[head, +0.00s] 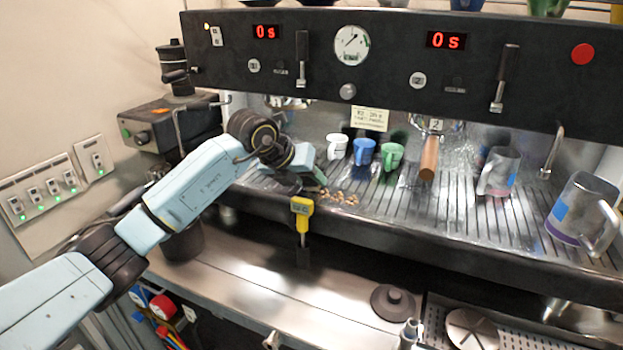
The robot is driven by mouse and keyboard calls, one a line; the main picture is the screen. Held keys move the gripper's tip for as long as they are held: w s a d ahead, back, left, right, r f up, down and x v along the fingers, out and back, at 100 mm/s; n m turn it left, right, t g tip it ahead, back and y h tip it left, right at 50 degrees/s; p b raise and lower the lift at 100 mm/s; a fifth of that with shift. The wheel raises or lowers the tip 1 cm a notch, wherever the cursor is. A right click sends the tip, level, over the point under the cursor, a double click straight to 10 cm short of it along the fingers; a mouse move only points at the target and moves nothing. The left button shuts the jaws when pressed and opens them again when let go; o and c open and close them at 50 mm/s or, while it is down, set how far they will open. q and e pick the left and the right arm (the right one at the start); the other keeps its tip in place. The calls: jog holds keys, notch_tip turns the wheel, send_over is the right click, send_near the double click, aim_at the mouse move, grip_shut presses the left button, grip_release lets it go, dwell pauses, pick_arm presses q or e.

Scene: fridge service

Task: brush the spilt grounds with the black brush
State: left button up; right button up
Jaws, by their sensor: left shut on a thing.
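The spilt grounds (342,197) lie as a small patch of brown bits on the slatted drip tray (400,212) of the coffee machine. My left gripper (304,180) is just left of the grounds, low over the tray. It is shut on a dark thing, which I take to be the black brush (288,184). The brush is mostly hidden by the gripper, and I cannot tell whether its bristles touch the tray. My right gripper is not in view.
White, blue and green cups (365,152) stand behind the grounds. A yellow device (302,214) is at the tray's front edge below the gripper. A wooden-handled portafilter (429,158) and two jugs (582,213) are to the right. A black tamper (393,302) sits on the counter.

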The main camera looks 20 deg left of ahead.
pick_arm(q)
jog(key=shift+r, duration=0.1)
jog(key=shift+r+p, duration=2)
jog(key=shift+r, duration=0.95)
jog(key=shift+r+p, duration=1.05)
jog(key=shift+r, duration=0.5)
jog(key=shift+f, duration=0.1)
jog(key=shift+f+b, duration=1)
jog(key=shift+f, duration=0.1)
jog(key=shift+r, duration=0.1)
